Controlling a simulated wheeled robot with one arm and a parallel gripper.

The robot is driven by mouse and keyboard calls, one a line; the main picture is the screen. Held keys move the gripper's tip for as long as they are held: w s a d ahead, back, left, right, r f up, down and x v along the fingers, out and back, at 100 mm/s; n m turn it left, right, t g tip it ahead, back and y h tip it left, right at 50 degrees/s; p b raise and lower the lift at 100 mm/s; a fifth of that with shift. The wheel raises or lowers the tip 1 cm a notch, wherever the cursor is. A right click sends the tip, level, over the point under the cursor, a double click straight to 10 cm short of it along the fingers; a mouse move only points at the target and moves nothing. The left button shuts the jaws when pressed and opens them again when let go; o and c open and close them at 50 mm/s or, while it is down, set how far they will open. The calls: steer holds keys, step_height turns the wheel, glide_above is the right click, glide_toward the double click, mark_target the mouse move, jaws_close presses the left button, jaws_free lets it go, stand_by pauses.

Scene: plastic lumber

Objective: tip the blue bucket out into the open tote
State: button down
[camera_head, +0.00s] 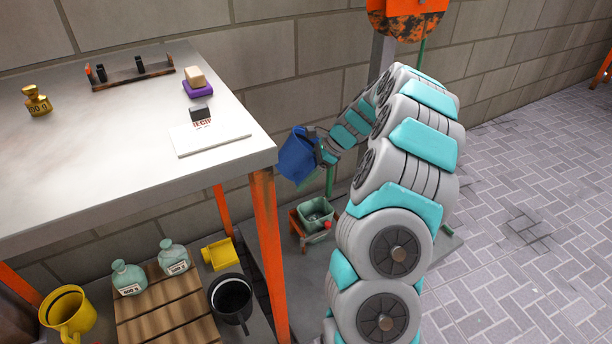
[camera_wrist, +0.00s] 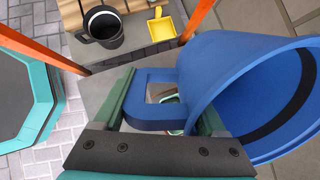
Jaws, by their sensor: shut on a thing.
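The blue bucket (camera_head: 296,156) hangs in the air just off the right end of the table, tilted. My gripper (camera_head: 322,152) is shut on its handle (camera_wrist: 140,121). In the wrist view the bucket (camera_wrist: 235,62) fills the right side, and part of its inside wall with a dark band shows. I cannot see any contents. The green open tote (camera_head: 311,224) stands low on a small reddish stand, below and slightly right of the bucket. A bit of green (camera_wrist: 172,98) shows through the handle in the wrist view, perhaps the tote.
The table (camera_head: 90,190) bears a brass weight (camera_head: 37,101), a rack (camera_head: 130,72), a sponge-like block (camera_head: 195,77) and a white board (camera_head: 210,138). On the lower shelf are bottles (camera_head: 128,278), a black mug (camera_head: 231,298), a yellow jug (camera_head: 67,312) and a yellow scoop (camera_head: 219,255). An orange table leg (camera_head: 267,245) stands left of the tote.

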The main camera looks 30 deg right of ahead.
steer(key=r+h, duration=0.1)
steer(key=r+g+h+p, duration=0.1)
steer(key=shift+w+a+h, duration=0.1)
steer(key=shift+a+h, duration=0.3)
steer(key=shift+a+r+h+p, duration=0.15)
steer(key=shift+r+h+p, duration=0.2)
steer(key=shift+p, duration=0.55)
steer(key=shift+a+r+g+h+p, duration=0.15)
steer(key=shift+g+h+p, duration=0.2)
steer(key=shift+p, duration=0.3)
steer(key=shift+w+a+f+b, duration=0.1)
steer(key=shift+w+f+b, duration=0.1)
steer(key=shift+b, duration=0.25)
steer(key=shift+w+a+r+g+h, duration=0.1)
steer(key=shift+a+r+g+h, duration=0.15)
steer(key=shift+h, duration=0.5)
steer(key=shift+w+a+r+g+h, duration=0.1)
steer(key=shift+a+r+h, duration=0.15)
steer(key=shift+h, duration=0.5)
